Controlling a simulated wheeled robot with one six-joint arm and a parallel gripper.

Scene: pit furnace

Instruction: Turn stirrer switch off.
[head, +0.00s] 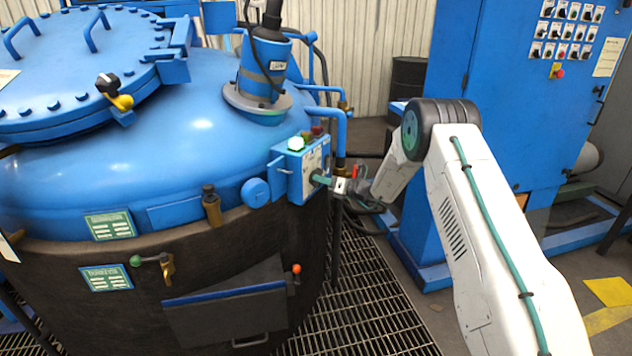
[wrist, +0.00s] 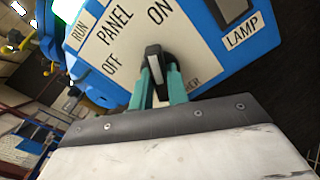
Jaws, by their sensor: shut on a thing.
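The stirrer switch (wrist: 153,62) is a dark knob with a pale stripe on a white-faced panel in the wrist view. Its handle points up in the picture, more toward the ON mark than the OFF mark at left. My gripper (wrist: 160,80) has its green fingers on both sides of the knob, shut on it. The label below the knob is partly hidden by the fingers. In the head view, my gripper (head: 320,180) is at the face of the blue control box (head: 289,178) on the furnace's side; the knob is hidden there.
A lit pale-green lamp (head: 296,143) and a dark red button (head: 317,130) top the box. A LAMP label (wrist: 243,34) is beside the switch. Blue pipes (head: 340,130) run close behind. A tall blue cabinet (head: 500,100) stands at right; floor grating (head: 370,300) lies below.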

